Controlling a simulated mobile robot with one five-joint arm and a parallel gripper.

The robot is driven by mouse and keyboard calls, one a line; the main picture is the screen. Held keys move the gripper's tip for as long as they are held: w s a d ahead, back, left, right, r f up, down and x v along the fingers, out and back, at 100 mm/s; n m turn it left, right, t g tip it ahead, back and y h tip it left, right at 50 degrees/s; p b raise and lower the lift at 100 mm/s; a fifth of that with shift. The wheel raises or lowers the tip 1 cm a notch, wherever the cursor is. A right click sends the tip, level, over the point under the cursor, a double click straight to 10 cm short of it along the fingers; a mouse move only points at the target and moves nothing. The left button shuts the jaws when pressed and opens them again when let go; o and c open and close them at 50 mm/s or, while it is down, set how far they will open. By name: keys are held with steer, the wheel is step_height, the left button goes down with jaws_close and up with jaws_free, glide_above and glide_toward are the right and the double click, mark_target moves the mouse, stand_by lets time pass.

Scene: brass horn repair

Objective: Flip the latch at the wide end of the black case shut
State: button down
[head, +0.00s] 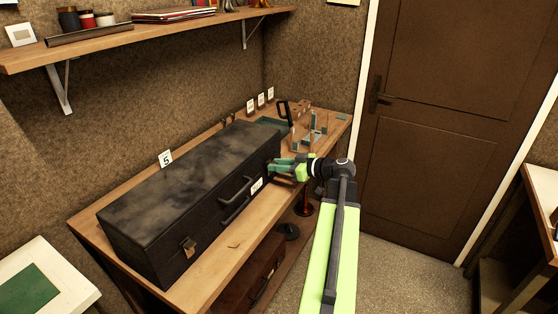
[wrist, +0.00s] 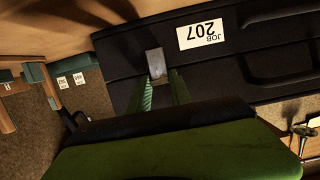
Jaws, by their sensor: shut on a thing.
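The long black case (head: 190,180) lies on the wooden bench with its lid down. My gripper (head: 277,167) is at the front face near its far right end. In the wrist view, a small grey metal latch (wrist: 155,62) sits between and just beyond the tips of my green fingers (wrist: 160,86), which are closed on it. Whether the latch is flipped up or down is unclear. The case front (wrist: 205,75) fills much of that view. A second, brass-coloured latch (head: 188,246) is at the near left end of the front.
A black handle (head: 235,200) and a white JOB 207 label (wrist: 201,34) are on the case front. A wooden fixture (head: 303,125) stands on the bench beyond the case. A shelf (head: 150,32) is above, and a brown door (head: 450,120) is to the right.

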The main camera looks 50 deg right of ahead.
steer(key=c, duration=1.2)
jaws_free()
steer(key=shift+o, duration=0.2)
steer(key=p+v, duration=0.4)
steer(key=v, duration=1.3)
steer(key=shift+s, duration=0.2)
